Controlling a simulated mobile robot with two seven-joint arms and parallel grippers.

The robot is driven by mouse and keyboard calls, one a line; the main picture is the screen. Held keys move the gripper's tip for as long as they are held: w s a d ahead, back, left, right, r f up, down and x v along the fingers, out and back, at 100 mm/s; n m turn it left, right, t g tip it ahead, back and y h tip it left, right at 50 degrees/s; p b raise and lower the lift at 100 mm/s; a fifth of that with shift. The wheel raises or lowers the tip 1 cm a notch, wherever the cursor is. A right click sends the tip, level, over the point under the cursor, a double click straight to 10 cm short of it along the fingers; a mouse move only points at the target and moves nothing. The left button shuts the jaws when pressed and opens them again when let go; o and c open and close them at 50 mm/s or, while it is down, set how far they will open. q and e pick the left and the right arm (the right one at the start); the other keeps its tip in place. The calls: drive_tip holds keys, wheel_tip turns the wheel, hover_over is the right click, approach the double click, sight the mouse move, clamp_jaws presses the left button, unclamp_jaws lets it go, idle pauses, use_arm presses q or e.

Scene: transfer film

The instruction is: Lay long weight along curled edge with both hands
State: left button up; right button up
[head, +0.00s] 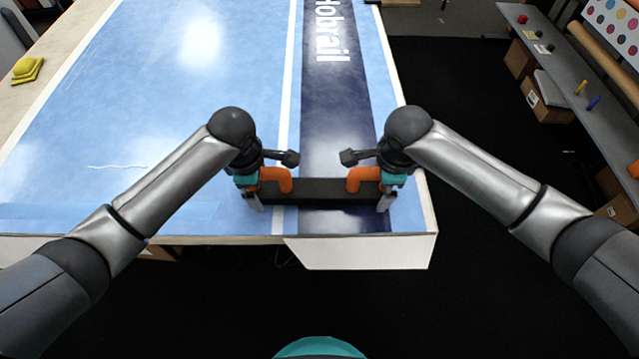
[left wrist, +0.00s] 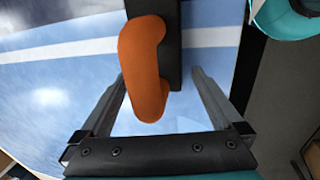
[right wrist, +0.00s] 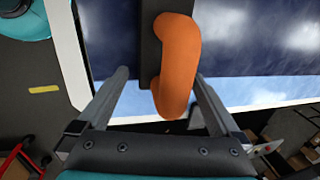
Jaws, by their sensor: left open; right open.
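The long weight (head: 320,191) is a dark bar with an orange handle near each end. It lies across the printed film (head: 150,70), near the front end of the dark stripe. A white flap of film (head: 360,253) shows at the front right edge. My left gripper (head: 256,200) is open at the left orange handle (head: 277,177); in the left wrist view this handle (left wrist: 143,70) lies between the spread fingers. My right gripper (head: 384,200) is open at the right orange handle (head: 362,176); in the right wrist view this handle (right wrist: 177,65) lies between the spread fingers.
A yellow folded cloth (head: 28,69) lies on the table's left margin. A grey bench (head: 560,75) with small items stands at the far right, with cardboard boxes (head: 546,97) under it. Dark floor (head: 470,100) lies between bench and table. The film behind the weight is clear.

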use_arm(q)
drive_tip(key=shift+f, duration=0.2)
use_arm(e)
drive_tip(key=shift+f, duration=0.15)
use_arm(q)
clamp_jaws()
use_arm(e)
clamp_jaws()
idle(0.4)
use_arm(q)
drive_tip(key=shift+w+r, duration=0.25)
use_arm(e)
drive_tip(key=shift+w+a+r, duration=0.1)
drive_tip(key=shift+w+r, duration=0.1)
